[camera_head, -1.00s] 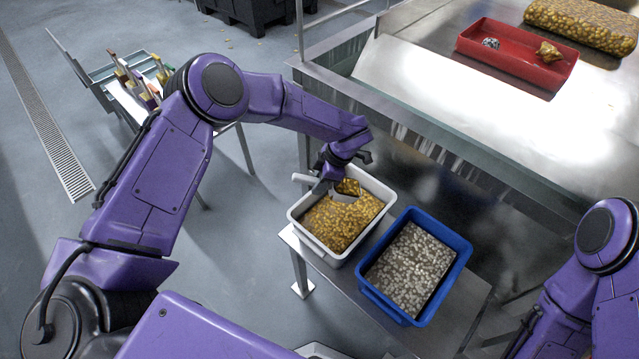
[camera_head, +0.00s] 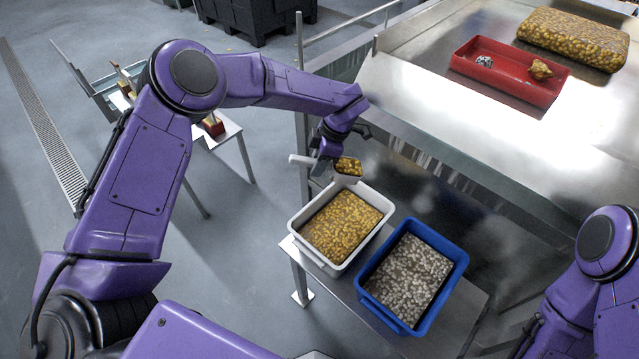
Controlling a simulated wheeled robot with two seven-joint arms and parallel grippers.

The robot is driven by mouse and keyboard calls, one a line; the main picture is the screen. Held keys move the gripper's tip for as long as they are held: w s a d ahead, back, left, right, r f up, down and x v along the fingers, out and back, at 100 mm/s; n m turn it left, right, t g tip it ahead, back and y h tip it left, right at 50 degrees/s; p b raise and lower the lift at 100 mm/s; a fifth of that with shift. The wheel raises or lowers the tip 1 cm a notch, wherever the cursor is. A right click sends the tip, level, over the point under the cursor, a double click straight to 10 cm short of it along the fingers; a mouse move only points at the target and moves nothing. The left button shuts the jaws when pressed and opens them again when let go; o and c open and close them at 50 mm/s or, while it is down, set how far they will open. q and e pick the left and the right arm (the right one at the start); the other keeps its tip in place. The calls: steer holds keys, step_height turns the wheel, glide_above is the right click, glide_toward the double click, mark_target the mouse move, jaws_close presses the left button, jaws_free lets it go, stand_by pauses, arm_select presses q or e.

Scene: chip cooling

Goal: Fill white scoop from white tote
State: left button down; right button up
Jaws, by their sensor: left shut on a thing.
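My left gripper (camera_head: 322,163) is shut on the white scoop, whose pale handle (camera_head: 301,160) sticks out to its left. The bowl of the white scoop (camera_head: 343,177) holds yellow-brown pieces and hangs above the far edge of the white tote. The white tote (camera_head: 292,219) stands on a small metal table and holds a broad layer of the same yellow-brown pieces. The scoop appears clear of the pieces in the tote. The gripper's fingertips are partly hidden by the wrist. My right arm shows at the right edge; its gripper is out of view.
A blue tote (camera_head: 459,256) with whitish-grey pieces stands right of the white tote. Behind is a steel counter (camera_head: 440,110) with a red tray (camera_head: 511,90) holding two small items, and a block of yellow pieces (camera_head: 574,38). A side table (camera_head: 226,133) stands at left.

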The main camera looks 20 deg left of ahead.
mark_target(308, 162)
arm_select(q)
steer(key=a+r+b, duration=0.1)
steer(key=b, duration=0.3)
steer(key=shift+s+a+r+h, duration=0.15)
steer(key=shift+a+r+h, duration=0.15)
steer(key=shift+r, duration=0.1)
steer(key=shift+s+r+t+b, duration=0.3)
steer(key=shift+s+b, duration=0.55)
steer(key=s, duration=0.1)
steer(key=s+d+h, duration=0.1)
steer(key=s, duration=0.1)
steer(key=shift+s+d+f+t+p, duration=0.1)
steer(key=shift+d+f+t+p, duration=0.05)
steer(key=shift+f+t+p, duration=0.15)
arm_select(e)
step_height(308, 162, down, 7)
arm_select(q)
steer(key=shift+m, duration=0.3)
